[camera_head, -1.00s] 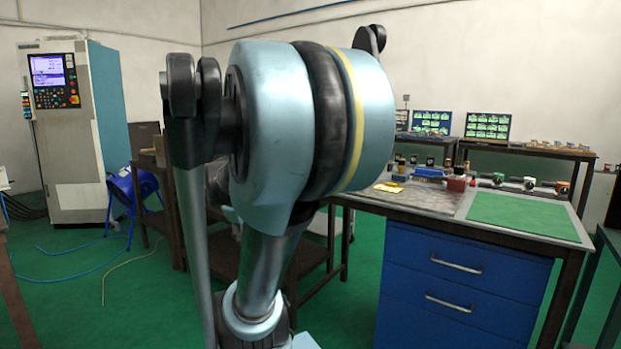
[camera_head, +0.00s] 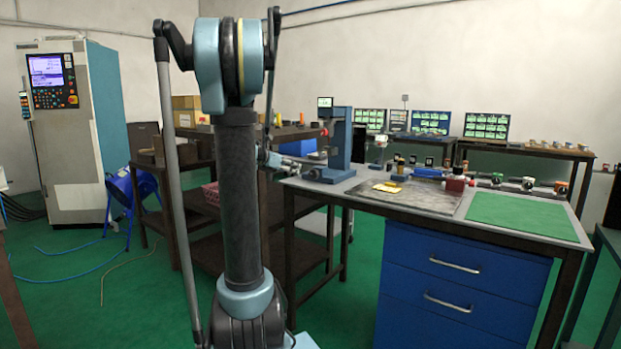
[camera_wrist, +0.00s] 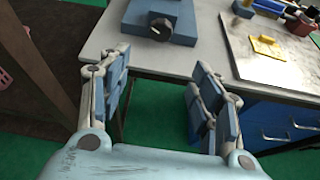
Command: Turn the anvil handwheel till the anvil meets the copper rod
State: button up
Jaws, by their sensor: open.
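A blue bench instrument (camera_head: 340,145) with a small display stands at the left end of the grey worktable. Its blue base (camera_wrist: 183,14) also shows at the top of the wrist view, with a dark round knob (camera_wrist: 160,28) on its near side. I cannot tell for sure whether this knob is the anvil handwheel. The anvil and the copper rod cannot be made out. My gripper (camera_wrist: 158,60) is open and empty, apart from the knob, by the table's left edge. In the head view it shows small, left of the instrument (camera_head: 273,160).
The worktable (camera_head: 360,183) carries a dark plate (camera_head: 428,198) with a yellow piece (camera_head: 387,187), and a green mat (camera_head: 530,216). Blue drawers (camera_head: 460,275) are below. A brown bench (camera_head: 195,165) stands to the left. Green floor shows below my gripper.

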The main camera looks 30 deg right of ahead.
send_near(312, 174)
jog(key=x, duration=0.9)
jog(key=shift+d+f, duration=0.2)
jog(key=shift+d, duration=0.1)
jog(key=c, duration=1)
